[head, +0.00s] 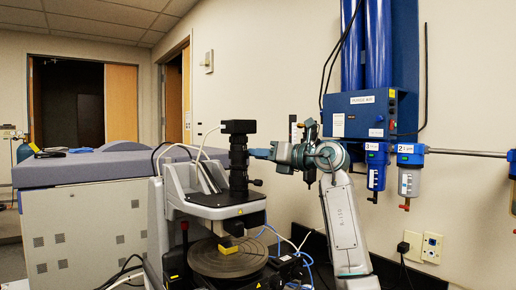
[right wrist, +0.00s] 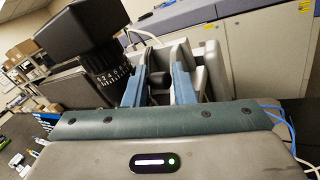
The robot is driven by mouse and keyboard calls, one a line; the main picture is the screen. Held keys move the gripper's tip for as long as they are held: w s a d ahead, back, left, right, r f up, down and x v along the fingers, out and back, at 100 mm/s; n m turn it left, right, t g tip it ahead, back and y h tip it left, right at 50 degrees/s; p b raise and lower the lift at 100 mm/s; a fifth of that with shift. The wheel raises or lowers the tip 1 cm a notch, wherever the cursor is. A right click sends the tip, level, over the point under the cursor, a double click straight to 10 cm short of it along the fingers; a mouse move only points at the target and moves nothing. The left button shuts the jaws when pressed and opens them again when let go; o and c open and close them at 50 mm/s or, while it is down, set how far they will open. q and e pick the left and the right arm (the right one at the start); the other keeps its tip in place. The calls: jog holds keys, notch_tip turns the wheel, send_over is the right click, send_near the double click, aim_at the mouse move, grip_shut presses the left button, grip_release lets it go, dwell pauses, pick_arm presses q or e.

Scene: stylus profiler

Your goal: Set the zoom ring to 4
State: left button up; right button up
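The profiler's black camera and lens column (head: 238,160) stands upright above its stage. The zoom ring (right wrist: 104,77) is a dark ring with white numbers on this column, under the black camera box (right wrist: 80,35) in the right wrist view. Some numbers can be made out, but which one is set cannot be told. My right gripper (head: 258,153) reaches in from the right to the column at mid height. In the right wrist view its blue fingers (right wrist: 158,88) are apart, with a dark knob-like part visible between them. The ring appears left of the fingers. My left gripper is not in view.
A blue purge unit (head: 362,115) with filters hangs on the right wall. A grey cabinet (head: 85,215) stands at left.

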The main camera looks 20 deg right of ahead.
jog(key=shift+w, duration=0.2)
jog(key=shift+c, duration=0.5)
jog(key=shift+a, duration=0.1)
grip_shut()
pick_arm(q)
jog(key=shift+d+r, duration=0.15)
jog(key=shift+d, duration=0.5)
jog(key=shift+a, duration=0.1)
